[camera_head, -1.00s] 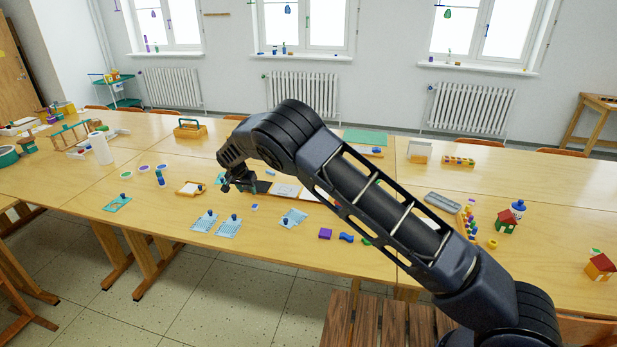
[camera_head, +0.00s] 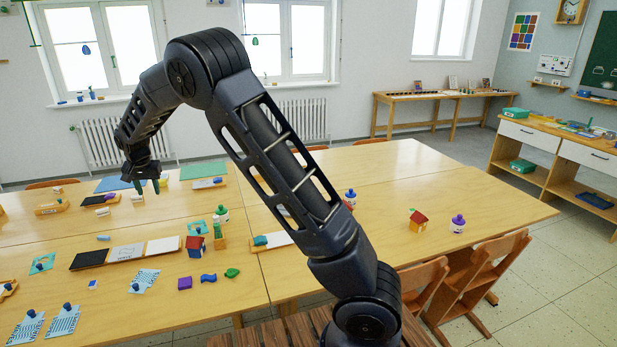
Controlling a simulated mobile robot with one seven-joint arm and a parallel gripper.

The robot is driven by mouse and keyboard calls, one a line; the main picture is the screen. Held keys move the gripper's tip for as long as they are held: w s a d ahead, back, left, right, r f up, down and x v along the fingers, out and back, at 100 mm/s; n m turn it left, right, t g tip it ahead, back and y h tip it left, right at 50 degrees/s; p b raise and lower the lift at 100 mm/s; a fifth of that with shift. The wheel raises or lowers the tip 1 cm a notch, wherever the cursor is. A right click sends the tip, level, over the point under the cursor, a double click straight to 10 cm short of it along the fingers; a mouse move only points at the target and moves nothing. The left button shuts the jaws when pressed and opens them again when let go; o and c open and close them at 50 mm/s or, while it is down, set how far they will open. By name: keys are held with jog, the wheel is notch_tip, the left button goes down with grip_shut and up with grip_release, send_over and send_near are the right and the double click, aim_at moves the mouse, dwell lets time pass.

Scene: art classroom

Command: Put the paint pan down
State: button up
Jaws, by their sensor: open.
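My gripper (camera_head: 147,187) is at the upper left of the head view, at the end of my raised arm. Its two dark fingers point down, apart, with nothing seen between them. It appears over the back part of the long wooden table (camera_head: 330,200); its height above the top is hard to judge. I cannot pick out a paint pan with certainty. A small wooden tray (camera_head: 52,207) is to the left of the gripper.
Another house (camera_head: 418,220) and a purple-topped bottle (camera_head: 458,223) are on the right. Purple (camera_head: 185,283), blue and green pieces lie near the front edge. The right table's back half is mostly clear.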

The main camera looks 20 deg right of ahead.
jog(key=s+d+r, duration=0.3)
jog(key=d+r, duration=0.2)
jog(key=d, duration=0.6)
jog(key=s+d+r+y, duration=0.1)
jog(key=s+d+r, duration=0.35)
jog(key=d, duration=0.55)
jog(key=s+d+r, duration=0.3)
jog(key=d+r, duration=0.3)
jog(key=d, duration=0.5)
jog(key=s+d+r, duration=0.2)
jog(key=s+d, duration=1)
jog(key=s, duration=0.1)
jog(key=s+d+f, duration=0.1)
jog(key=s+d, duration=0.2)
jog(key=s, duration=0.4)
jog(key=s+d+f+n+t+h, duration=0.1)
jog(key=s+d+f, duration=0.1)
jog(key=s, duration=0.5)
jog(key=shift+d+f+t+h, duration=0.25)
jog(key=shift+d+t+h, duration=0.05)
jog(key=shift+d, duration=0.3)
jog(key=shift+o, duration=0.5)
